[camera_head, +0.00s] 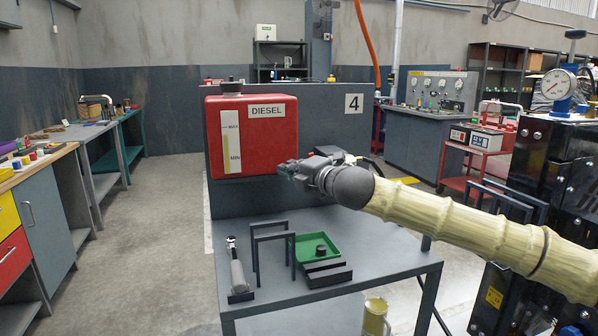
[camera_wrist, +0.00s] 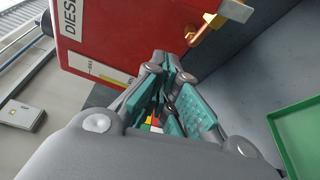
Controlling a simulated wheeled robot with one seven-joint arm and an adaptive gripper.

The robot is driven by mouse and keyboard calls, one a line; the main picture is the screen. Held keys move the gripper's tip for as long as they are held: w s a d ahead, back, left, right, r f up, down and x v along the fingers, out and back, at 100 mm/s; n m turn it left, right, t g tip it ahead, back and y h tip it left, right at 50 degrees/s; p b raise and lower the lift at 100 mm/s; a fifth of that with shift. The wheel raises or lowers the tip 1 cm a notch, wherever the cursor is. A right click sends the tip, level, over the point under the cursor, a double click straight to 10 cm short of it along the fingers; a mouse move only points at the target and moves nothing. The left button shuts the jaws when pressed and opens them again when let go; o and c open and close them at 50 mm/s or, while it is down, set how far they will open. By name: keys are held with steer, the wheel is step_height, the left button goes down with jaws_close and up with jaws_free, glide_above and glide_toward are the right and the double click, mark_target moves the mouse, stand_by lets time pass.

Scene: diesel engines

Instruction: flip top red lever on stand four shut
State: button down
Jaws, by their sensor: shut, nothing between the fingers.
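Stand four is the grey stand (camera_head: 355,140) with the "4" sign on its back panel. It carries a red diesel tank (camera_head: 265,140), which also fills the top of the wrist view (camera_wrist: 125,35). My gripper (camera_head: 284,169) is shut and empty by the tank's lower right corner. Its teal fingers (camera_wrist: 175,75) point toward the tank, with the fitting just beyond and to the right.
A green tray (camera_head: 318,248), dark frames (camera_head: 270,236) and a grey-handled tool (camera_head: 237,270) rest on the stand's table below. A black engine (camera_head: 545,170) stands at the right. Open floor (camera_head: 165,200) lies to the left.

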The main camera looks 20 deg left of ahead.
steer(key=v, duration=1)
steer(key=shift+w+r, duration=0.2)
